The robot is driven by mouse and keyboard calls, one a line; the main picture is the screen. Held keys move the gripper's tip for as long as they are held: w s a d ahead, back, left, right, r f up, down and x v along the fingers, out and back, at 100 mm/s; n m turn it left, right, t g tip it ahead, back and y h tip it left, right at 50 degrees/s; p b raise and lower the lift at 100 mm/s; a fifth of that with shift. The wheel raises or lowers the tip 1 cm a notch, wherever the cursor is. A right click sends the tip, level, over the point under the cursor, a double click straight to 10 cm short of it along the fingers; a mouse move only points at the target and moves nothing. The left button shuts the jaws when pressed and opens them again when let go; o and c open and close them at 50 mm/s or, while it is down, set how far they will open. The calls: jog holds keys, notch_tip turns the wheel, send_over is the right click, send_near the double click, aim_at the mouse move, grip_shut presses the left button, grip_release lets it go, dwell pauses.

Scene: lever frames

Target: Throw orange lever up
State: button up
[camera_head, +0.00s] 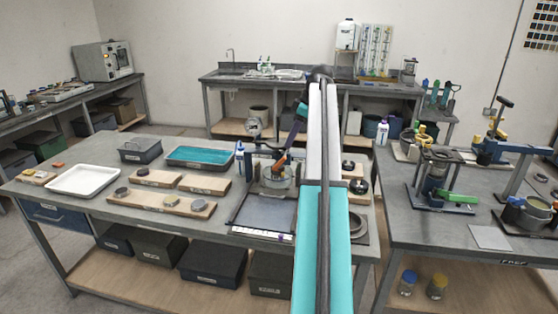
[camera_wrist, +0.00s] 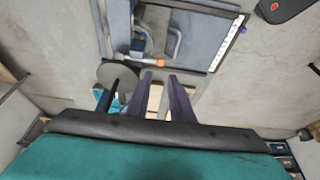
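The orange lever (camera_head: 279,161) is a small orange handle on a press-like device (camera_head: 277,178) at the back of a dark-framed panel on the middle table.
The dark-framed panel (camera_head: 262,212) lies in front of the device. Dark round parts (camera_head: 357,187) sit to the right. A second table (camera_head: 400,235) holds other fixtures.

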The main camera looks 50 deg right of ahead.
jog(key=p+x, duration=0.2)
jog(key=x, duration=0.8)
jog(key=shift+w+f, duration=0.1)
jog(key=shift+f, duration=0.1)
grip_shut()
